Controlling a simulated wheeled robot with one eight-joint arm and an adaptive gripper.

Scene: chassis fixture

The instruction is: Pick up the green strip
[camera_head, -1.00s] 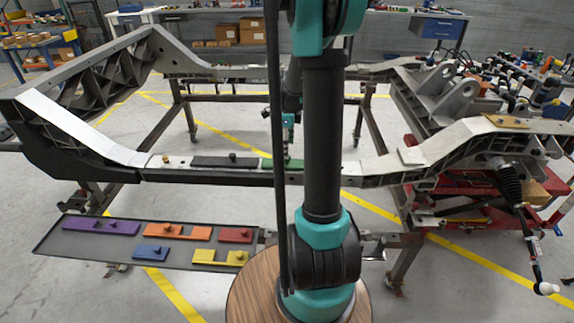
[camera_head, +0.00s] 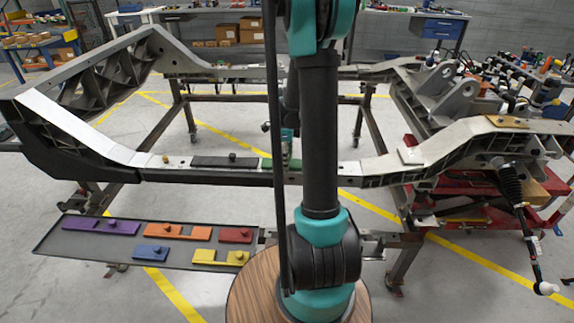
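The green strip (camera_head: 295,164) lies on the top of the near chassis rail (camera_head: 225,178), just right of a dark strip (camera_head: 224,161) with a knob. My upright arm and a thin dark rod hide much of the green strip. My gripper (camera_head: 288,148) is mostly hidden behind my arm. The small part that shows is close above the green strip. I cannot tell if its fingers touch the strip or whether they are open or shut.
A dark tray (camera_head: 60,246) at the lower left holds purple, orange, red, blue and yellow strips. The chassis frame stands on metal legs, with suspension parts (camera_head: 508,185) at the right. The floor inside the frame is clear.

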